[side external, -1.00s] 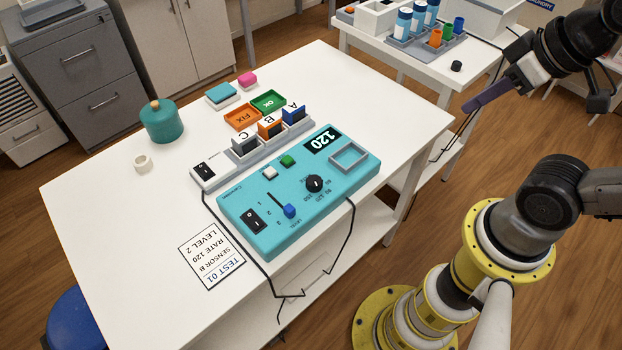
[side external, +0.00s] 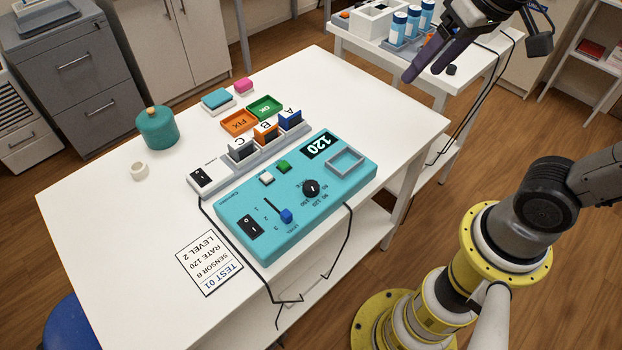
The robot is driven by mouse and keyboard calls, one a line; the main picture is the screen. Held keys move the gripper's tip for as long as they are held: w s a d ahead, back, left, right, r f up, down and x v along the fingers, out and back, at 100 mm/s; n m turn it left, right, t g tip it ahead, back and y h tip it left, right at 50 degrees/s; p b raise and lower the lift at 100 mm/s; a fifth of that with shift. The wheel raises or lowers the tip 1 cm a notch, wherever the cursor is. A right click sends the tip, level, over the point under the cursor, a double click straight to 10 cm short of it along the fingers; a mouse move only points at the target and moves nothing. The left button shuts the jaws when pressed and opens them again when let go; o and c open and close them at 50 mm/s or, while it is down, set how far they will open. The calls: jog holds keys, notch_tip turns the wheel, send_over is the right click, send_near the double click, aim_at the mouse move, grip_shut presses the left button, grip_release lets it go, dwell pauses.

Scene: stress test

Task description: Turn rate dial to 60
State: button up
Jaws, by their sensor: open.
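The rate dial (side external: 311,188) is a black round knob on the teal control box (side external: 266,250), with small numbers printed around it. The box's display (side external: 319,146) reads 120. The box also has a blue slider (side external: 286,215), a black rocker switch (side external: 251,227), a white button (side external: 266,179) and a green button (side external: 284,166). My gripper (side external: 422,72) is at the upper right, above and beyond the table's right edge, well apart from the dial. Its two dark purple fingers are spread apart with nothing between them.
A sensor strip (side external: 214,186) with blocks A, B and C lies behind the box. Orange and green trays (side external: 264,108), a teal pot (side external: 157,126) and a test card (side external: 208,263) lie on the white table (side external: 110,240). Black cables (side external: 350,225) hang over the front edge.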

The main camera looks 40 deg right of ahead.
jog(key=w+a+f+g, duration=0.1)
jog(key=w+a, duration=0.3)
jog(key=w, duration=0.1)
jog(key=n+g, duration=0.2)
jog(key=g, duration=0.2)
send_over(311, 185)
notch_tip(311, 185, down, 11)
notch_tip(311, 185, down, 13)
jog(key=shift+f, duration=0.2)
grip_shut()
